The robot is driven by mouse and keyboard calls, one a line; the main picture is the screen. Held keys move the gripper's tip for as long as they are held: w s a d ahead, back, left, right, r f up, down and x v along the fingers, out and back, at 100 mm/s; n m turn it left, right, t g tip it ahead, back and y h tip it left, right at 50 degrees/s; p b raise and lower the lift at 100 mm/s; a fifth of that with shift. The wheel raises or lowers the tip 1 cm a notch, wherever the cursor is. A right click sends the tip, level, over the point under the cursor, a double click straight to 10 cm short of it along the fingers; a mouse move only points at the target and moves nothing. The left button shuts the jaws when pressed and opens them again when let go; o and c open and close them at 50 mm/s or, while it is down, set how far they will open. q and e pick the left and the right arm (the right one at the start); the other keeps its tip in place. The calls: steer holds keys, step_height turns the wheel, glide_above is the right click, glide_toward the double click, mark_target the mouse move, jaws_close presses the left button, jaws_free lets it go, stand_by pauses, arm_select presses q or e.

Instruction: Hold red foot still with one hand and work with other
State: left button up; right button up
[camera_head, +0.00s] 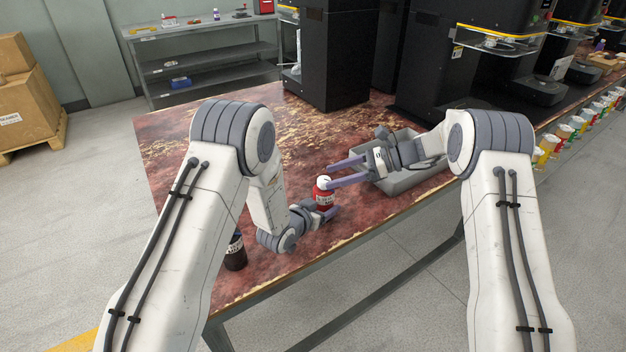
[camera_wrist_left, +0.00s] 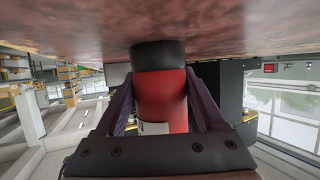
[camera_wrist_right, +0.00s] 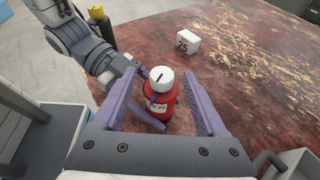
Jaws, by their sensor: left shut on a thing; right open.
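A red bottle (camera_head: 323,197) with a white cap (camera_wrist_right: 160,77) and a pale label stands upright on the mottled red table. Its black foot (camera_wrist_left: 158,56) shows in the left wrist view, which sees it upside down. My left gripper (camera_head: 328,212) is shut on the lower red body, one finger on each side. My right gripper (camera_head: 331,176) is open at cap height, its fingers to either side of the bottle's top. In the right wrist view the cap is between these fingers (camera_wrist_right: 157,75), with gaps on both sides.
A grey bin (camera_head: 405,183) lies under my right forearm. A dark bottle (camera_head: 235,252) stands near the table's front edge. A white block marked 25 (camera_wrist_right: 188,42) sits beyond the red bottle. Black machines (camera_head: 338,55) line the back; the table's left-back area is clear.

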steer(key=s+d+f+m+t+y, duration=0.1)
steer(key=d+f+m+t+y, duration=0.15)
steer(key=d+y, duration=0.2)
steer(key=w+a, duration=0.2)
steer(key=a, duration=0.8)
steer(key=shift+a+n+t, duration=0.35)
steer(key=shift+a+t, duration=0.05)
steer(key=shift+t, duration=0.05)
jaws_close()
